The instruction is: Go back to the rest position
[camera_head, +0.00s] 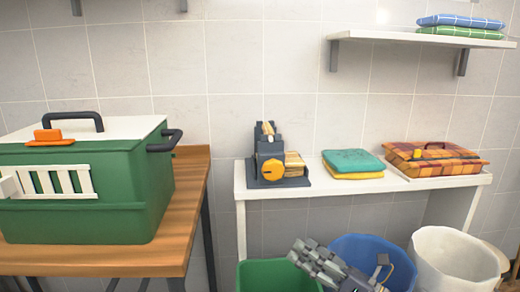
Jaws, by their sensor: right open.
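My right gripper (322,262) shows at the bottom of the head view, grey and jointed, with its fingers pointing up and to the left. It is open, with nothing seen between its fingers. In the picture it overlaps the green bin (262,275) and the blue bin (398,262); I cannot tell how far above them it is. My left gripper is not in view.
A green kennel (110,205) with a white top stands on a wooden table (190,200) at left. A white shelf table (345,187) holds a grey device (270,155), folded towels (352,162) and a plaid bundle (432,160). A white bin (455,262) stands at right. A wall shelf (400,37) holds towels (460,27).

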